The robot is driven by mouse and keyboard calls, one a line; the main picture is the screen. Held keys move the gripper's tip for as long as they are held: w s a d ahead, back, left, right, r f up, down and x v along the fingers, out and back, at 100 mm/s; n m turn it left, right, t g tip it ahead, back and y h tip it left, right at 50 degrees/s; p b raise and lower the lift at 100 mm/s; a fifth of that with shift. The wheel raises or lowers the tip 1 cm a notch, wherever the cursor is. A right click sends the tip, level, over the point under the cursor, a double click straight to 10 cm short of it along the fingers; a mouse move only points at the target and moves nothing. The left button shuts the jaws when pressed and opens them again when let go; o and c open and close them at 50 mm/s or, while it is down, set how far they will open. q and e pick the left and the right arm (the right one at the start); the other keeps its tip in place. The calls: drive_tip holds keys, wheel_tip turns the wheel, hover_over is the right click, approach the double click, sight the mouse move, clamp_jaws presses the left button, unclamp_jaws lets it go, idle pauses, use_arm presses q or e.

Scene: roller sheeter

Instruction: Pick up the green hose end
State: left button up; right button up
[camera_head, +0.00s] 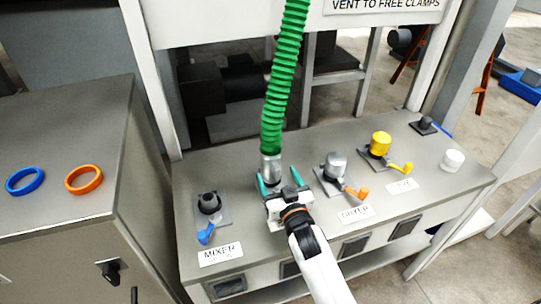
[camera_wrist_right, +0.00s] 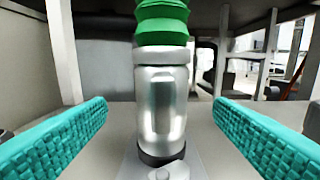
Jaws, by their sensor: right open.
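The green hose (camera_head: 285,75) hangs down from above to its silver metal end (camera_head: 270,168). In the right wrist view the metal end (camera_wrist_right: 162,105) stands upright at the middle of the picture, below the green hose (camera_wrist_right: 162,20). A dark ring shows at its foot, over a grey plate (camera_wrist_right: 130,168). My right gripper (camera_head: 280,181) is open, its teal fingers apart. In its wrist view the fingers (camera_wrist_right: 160,108) lie left and right of the metal end, with a gap on both sides. I cannot tell whether the fingertips reach past it. My left gripper is not in view.
On the grey bench (camera_head: 335,140) are a black port with a blue lever (camera_head: 206,233), a grey port with an orange lever (camera_head: 357,193), a yellow-capped port (camera_head: 380,143) and a white cup (camera_head: 453,160). Blue (camera_head: 25,181) and orange (camera_head: 83,179) rings lie on the left cabinet.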

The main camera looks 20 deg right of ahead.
sight(272, 143)
drive_tip(key=w, duration=0.6)
drive_tip(key=shift+p, duration=0.4)
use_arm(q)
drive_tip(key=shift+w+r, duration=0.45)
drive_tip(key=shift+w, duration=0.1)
use_arm(e)
drive_tip(key=shift+s+r, duration=0.1)
drive_tip(key=shift+c, duration=0.2)
drive_tip(key=shift+r, duration=0.1)
drive_tip(key=c, duration=1.4)
drive_tip(key=shift+o, duration=0.2)
wheel_tip(272, 143, up, 10)
use_arm(q)
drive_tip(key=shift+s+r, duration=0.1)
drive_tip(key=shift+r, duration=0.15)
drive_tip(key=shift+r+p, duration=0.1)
drive_tip(key=shift+p, duration=0.2)
